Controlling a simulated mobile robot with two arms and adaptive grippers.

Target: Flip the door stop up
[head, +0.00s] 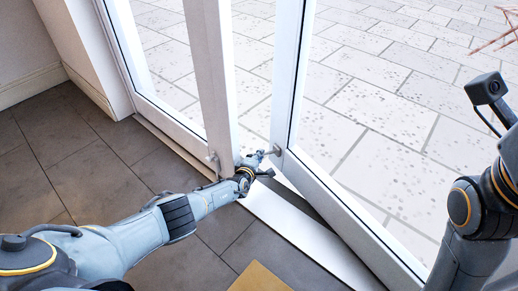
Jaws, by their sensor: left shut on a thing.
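A glazed door (340,205) with a white frame stands ajar on the right. The door stop (277,150) is a small grey metal piece low on that door's near edge. My left arm reaches in from the left, and my left gripper (268,156) is at the door stop, shut on it. The gripper is small here and partly hides the stop, so its tilt is hard to tell. My right arm shows at the right edge; its gripper is out of view.
Another white door (211,80) stands just left, with a similar metal fitting (213,158) low on its edge. A pale threshold strip (300,235) crosses the dark tiled floor. A tan mat (258,278) lies at the bottom. Pale paving lies outside.

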